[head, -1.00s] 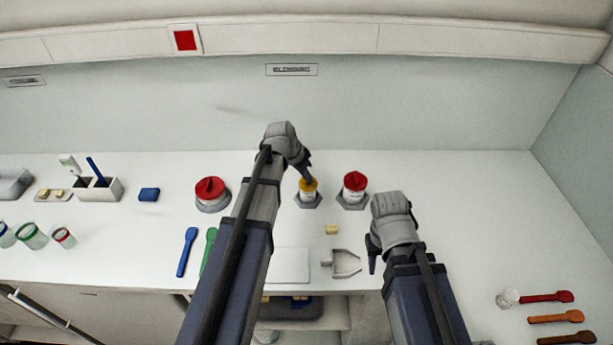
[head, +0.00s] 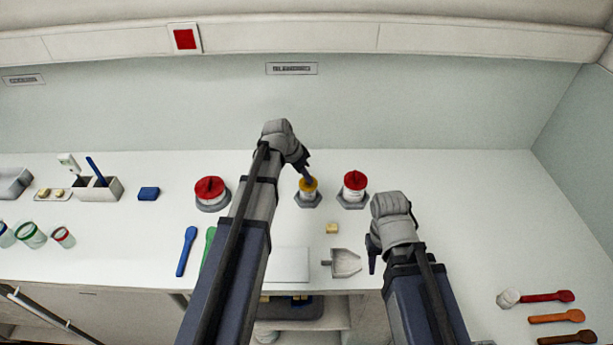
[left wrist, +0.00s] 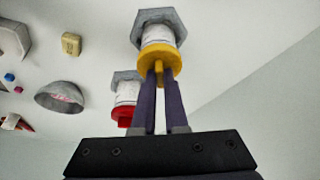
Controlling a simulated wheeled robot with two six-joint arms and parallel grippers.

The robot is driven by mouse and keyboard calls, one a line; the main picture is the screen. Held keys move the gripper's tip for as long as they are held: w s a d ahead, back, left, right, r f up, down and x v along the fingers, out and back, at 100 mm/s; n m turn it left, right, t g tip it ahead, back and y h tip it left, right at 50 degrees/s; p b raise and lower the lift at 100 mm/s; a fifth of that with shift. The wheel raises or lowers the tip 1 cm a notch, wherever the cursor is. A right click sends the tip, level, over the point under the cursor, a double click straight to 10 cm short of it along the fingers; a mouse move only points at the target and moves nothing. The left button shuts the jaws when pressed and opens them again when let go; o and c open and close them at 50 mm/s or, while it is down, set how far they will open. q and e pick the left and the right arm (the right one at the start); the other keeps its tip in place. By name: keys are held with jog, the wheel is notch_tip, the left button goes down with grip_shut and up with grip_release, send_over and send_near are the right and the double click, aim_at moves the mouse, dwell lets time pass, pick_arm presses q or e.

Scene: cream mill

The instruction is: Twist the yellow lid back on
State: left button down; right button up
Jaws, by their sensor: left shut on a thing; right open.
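The yellow lid (head: 308,184) sits on a small white jar (head: 307,195) that stands in a grey hexagonal holder (head: 308,203). In the left wrist view the yellow lid (left wrist: 158,62) lies across the mouth of the white jar (left wrist: 157,34), with the grey holder (left wrist: 166,17) behind. My left gripper (head: 306,180) is shut on the lid's raised grip, and its two fingers (left wrist: 159,76) show on either side of it. Whether the threads are engaged cannot be seen. My right gripper (head: 372,256) is open and empty, over the front of the counter.
A red-lidded jar (head: 355,184) in a similar holder stands just right of the yellow one. A small yellow block (head: 332,229) and a grey scoop (head: 345,263) lie in front. The counter at right is mostly clear.

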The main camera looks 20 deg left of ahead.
pick_arm(q)
jog(key=shift+w+a+m+g+h, duration=0.1)
jog(key=shift+m+g+h, duration=0.1)
jog(key=shift+m, duration=0.4)
jog(key=shift+w+m+g+h, duration=0.1)
jog(key=shift+m+g, duration=0.1)
jog(key=shift+m, duration=0.4)
jog(key=shift+s+m, duration=0.1)
jog(key=shift+m, duration=0.4)
jog(key=m, duration=0.1)
jog(key=m+g, duration=0.1)
jog(key=m, duration=0.1)
jog(key=shift+w+h, duration=0.25)
jog(key=shift+h, duration=0.05)
jog(key=shift+s+m+g, duration=0.1)
jog(key=shift+m+g, duration=0.5)
jog(key=shift+m, duration=0.5)
